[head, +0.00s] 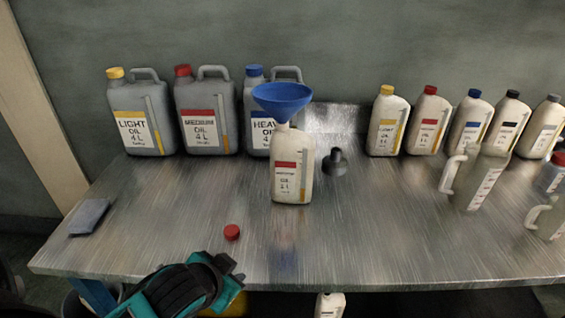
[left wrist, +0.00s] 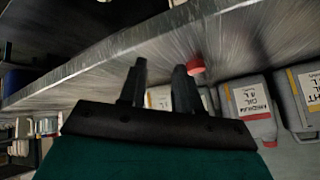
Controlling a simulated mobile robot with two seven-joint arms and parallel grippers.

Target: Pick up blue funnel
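The blue funnel (head: 282,99) sits upright in the mouth of a small white medium oil bottle (head: 291,170) in the middle of the table. My left gripper (head: 229,269) is low at the table's front edge, in front and to the left of the bottle, well apart from the funnel. In the left wrist view its two dark fingers (left wrist: 160,78) stand apart with nothing between them. I cannot make out the funnel in that view. My right gripper is not in view.
A red cap (head: 232,232) lies near the table's front edge. Large grey oil cans (head: 207,126) stand behind at left, and several small bottles (head: 427,124) at right. A dark object (head: 335,163) is right of the bottle. A grey cloth (head: 89,217) lies at left.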

